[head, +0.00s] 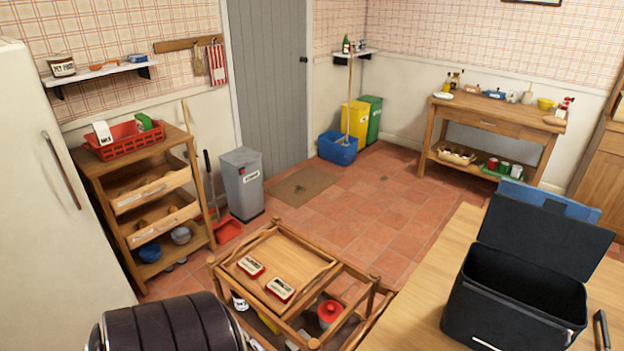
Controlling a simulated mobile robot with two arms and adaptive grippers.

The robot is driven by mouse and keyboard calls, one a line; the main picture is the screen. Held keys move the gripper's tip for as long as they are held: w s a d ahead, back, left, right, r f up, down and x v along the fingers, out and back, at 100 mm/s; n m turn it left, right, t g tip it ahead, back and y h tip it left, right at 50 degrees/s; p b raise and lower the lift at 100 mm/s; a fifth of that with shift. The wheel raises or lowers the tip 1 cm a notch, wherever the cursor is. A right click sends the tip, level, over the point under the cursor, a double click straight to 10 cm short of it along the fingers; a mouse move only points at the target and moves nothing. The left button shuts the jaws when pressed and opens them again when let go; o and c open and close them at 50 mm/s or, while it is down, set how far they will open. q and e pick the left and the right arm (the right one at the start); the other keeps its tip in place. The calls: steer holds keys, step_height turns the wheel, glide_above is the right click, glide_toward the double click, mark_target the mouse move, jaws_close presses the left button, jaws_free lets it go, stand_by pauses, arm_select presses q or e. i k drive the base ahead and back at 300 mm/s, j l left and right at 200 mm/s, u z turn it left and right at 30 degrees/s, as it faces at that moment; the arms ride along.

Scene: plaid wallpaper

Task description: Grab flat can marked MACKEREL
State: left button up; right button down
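Two small flat cans with red and white labels lie on the wooden tray top (256,250) of a low trolley, at the bottom centre of the head view. One flat can (250,266) is at the left, and the other flat can (280,289) is nearer and to its right. They lie apart. The lettering is too small to read, so I cannot tell which is marked MACKEREL. Neither of my grippers is in view.
The trolley's lower level holds a red-lidded jar (329,313) and other items. A dark ribbed rounded object (170,327) stands near its left. A table (424,294) with an open black box (517,302) is at right. Tiled floor (370,215) is clear beyond.

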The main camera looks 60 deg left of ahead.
mark_target(282, 291)
steer(key=j+u, duration=0.1)
steer(key=u, duration=1.95)
steer(key=i+j, duration=0.6)
steer(key=i, duration=0.15)
